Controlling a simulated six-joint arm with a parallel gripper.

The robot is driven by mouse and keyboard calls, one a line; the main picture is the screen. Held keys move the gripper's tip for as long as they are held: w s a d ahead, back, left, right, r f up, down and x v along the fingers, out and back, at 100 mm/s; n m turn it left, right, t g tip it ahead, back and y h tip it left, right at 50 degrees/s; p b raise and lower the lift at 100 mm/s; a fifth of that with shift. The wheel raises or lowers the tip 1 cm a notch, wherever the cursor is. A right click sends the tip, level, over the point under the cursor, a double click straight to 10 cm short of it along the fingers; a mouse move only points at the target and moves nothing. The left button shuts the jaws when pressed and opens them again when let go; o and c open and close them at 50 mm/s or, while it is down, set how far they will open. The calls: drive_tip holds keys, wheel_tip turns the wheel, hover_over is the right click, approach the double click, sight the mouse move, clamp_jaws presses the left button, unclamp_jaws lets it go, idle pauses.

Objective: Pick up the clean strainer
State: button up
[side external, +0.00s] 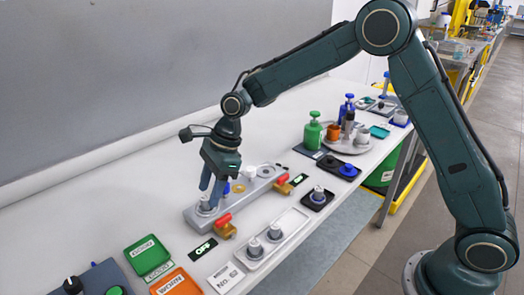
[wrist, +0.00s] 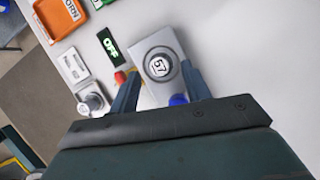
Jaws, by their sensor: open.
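My gripper (side external: 211,195) is open and points down over the left end of a grey block (side external: 238,212). In the wrist view my gripper (wrist: 160,70) has one finger on each side of a round grey piece marked 57 (wrist: 158,66), with no clear grip on it. This piece also shows partly behind the fingers in the side view (side external: 204,206). Similar grey pieces stand upright in a pale tray (side external: 290,222), at its near end (side external: 254,248) and beside that (side external: 275,232). I cannot tell by look which piece is the clean strainer.
A red-handled brass valve (side external: 226,228) sits at the block's front. A black OFF sign (side external: 203,248), a green tray (side external: 146,254) and an orange tray (side external: 176,282) lie to the left. A green bottle (side external: 313,132) stands farther right. The table behind the block is clear.

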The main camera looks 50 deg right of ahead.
drive_tip(key=shift+x, duration=1.1)
drive_tip(key=shift+c, duration=0.2)
clamp_jaws()
